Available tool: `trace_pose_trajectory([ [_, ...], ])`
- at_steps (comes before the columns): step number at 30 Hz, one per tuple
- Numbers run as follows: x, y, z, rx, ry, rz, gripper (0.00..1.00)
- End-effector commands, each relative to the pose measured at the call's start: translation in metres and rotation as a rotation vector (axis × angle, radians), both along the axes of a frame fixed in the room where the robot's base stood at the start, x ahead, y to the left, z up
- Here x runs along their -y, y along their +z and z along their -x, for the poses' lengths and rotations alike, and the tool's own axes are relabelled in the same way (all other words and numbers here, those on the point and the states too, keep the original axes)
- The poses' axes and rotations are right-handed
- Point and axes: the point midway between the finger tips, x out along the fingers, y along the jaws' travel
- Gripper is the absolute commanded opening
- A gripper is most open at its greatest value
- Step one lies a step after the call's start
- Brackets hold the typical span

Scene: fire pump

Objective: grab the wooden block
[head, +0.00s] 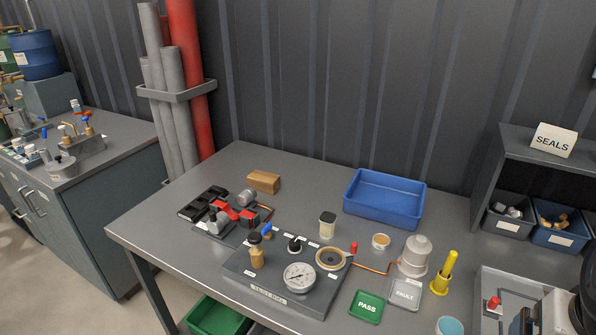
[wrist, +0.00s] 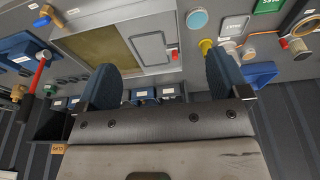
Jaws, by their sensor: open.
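The wooden block (head: 264,181) is a small brown block lying on the grey table (head: 150,235), toward its back left, in the head view. It does not show in the wrist view. My gripper (wrist: 158,75) is open in the wrist view, with two blue fingers apart and nothing between them. In the head view a dark part of my arm shows at the lower right edge, far to the right of the block.
A tray of red and black parts (head: 212,226) sits just in front of the block. A gauge panel (head: 285,285) fills the table's middle front. A blue bin (head: 382,222) stands at the back right. Grey and red pipes (head: 180,100) rise behind the table's left end.

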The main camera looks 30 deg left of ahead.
Motion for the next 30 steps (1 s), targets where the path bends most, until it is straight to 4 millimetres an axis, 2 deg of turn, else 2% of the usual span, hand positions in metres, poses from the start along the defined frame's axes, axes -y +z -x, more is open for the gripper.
trace_pose_trajectory([
  [8, -0.004, 0.002, -0.006, -0.004, -0.007, -0.015, 0.94],
  [14, -0.020, 0.007, -0.029, -0.021, -0.039, -0.079, 0.94],
  [20, -0.051, 0.014, -0.068, -0.057, -0.100, -0.187, 0.94],
  [30, -0.117, 0.021, -0.141, -0.147, -0.226, -0.380, 0.94],
])
